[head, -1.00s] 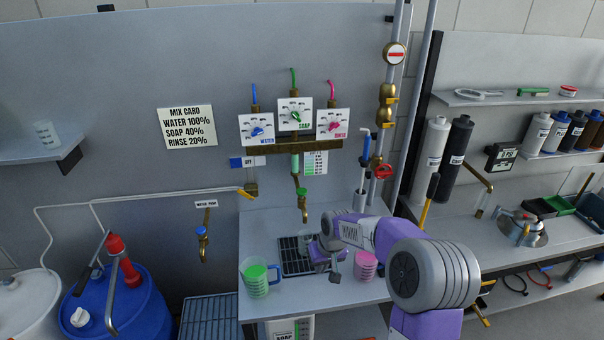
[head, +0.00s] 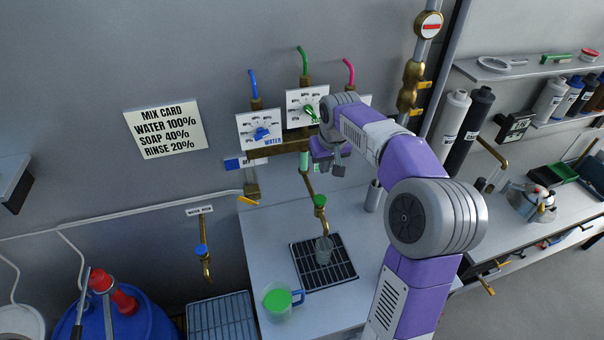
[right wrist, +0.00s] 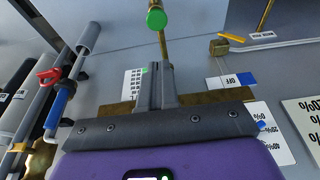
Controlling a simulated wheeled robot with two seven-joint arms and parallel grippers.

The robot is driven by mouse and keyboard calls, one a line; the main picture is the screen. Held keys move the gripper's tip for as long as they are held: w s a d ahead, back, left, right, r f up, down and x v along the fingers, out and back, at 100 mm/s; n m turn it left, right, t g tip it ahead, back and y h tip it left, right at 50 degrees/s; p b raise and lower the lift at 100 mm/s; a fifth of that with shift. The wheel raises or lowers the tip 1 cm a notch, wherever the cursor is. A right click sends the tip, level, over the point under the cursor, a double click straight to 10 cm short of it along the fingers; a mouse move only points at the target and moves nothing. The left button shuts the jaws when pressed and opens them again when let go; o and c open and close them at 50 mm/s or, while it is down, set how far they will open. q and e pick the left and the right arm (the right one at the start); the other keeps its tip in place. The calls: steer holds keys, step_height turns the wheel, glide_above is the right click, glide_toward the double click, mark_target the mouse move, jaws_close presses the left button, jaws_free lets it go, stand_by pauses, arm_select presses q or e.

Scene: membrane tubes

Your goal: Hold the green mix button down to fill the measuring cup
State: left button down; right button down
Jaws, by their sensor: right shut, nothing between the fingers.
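The green mix button (head: 320,200) sits on top of the brass spout below the dial panel. In the right wrist view the green button (right wrist: 157,18) shows at the top, beyond my fingertips and apart from them. A small clear measuring cup (head: 324,250) stands on the black drain grate (head: 343,270) under the spout; I cannot make out any liquid in it. My right gripper (head: 328,168) is shut and empty, in front of the panel and above the button in the head view. Its closed fingers (right wrist: 155,85) show in the wrist view. My left gripper is out of view.
A jug of green liquid (head: 277,300) stands at the counter's front left. The water dial (head: 261,132) and soap dial (head: 307,107) show; my arm covers most of the pink dial. A mix card (head: 164,128) hangs left. A brass wash tap (head: 204,258) is lower left.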

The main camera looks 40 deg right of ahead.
mark_target(320, 198)
steer(key=x, duration=0.4)
steer(key=s+x, duration=0.1)
steer(key=x, duration=0.6)
steer(key=shift+s+f+p, duration=0.15)
steer(key=shift+f+p, duration=0.2)
steer(key=shift+f, duration=0.15)
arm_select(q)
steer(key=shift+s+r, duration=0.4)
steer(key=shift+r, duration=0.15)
arm_select(e)
steer(key=shift+f, duration=0.75)
